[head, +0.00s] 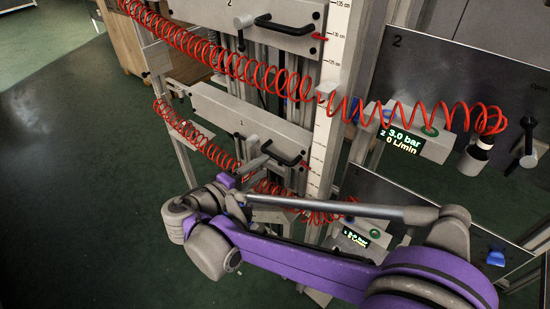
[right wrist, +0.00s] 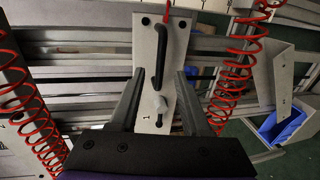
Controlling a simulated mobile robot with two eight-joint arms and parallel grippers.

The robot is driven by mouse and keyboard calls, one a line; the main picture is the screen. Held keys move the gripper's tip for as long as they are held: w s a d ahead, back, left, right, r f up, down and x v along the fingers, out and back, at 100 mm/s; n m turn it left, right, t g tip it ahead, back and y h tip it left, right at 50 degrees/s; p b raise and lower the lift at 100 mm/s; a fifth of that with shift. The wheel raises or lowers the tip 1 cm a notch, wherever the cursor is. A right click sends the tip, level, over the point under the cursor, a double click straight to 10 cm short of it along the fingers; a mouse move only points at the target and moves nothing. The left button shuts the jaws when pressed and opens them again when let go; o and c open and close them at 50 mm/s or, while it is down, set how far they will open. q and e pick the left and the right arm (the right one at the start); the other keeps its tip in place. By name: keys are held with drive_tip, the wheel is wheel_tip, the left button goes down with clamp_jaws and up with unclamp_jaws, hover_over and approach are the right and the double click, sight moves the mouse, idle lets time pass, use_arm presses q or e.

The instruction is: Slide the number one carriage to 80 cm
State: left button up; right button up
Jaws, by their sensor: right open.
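The number one carriage (head: 222,108) is the lower grey plate on the vertical rails. It carries a black bar handle (head: 287,152) and a small red pointer beside the scale post (head: 337,40); I cannot read its mark. In the right wrist view the carriage (right wrist: 145,70) shows its handle (right wrist: 161,55) and a small lever (right wrist: 161,106). My right gripper (head: 256,166) is in front of the carriage's lower part. Its open fingers (right wrist: 161,95) stand on either side of the plate's lever, with nothing gripped. My left gripper is out of view.
The number two carriage (head: 245,22) sits above on the same rails. Coiled red hoses (head: 250,72) hang across the front. Panels with pressure displays (head: 405,140) stand at the right. A blue bin (right wrist: 283,125) shows in the right wrist view. The floor at left is clear.

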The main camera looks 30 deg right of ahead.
sight(277, 156)
drive_tip(key=x, duration=0.7)
drive_tip(key=shift+w+d, duration=0.15)
clamp_jaws()
idle(1.2)
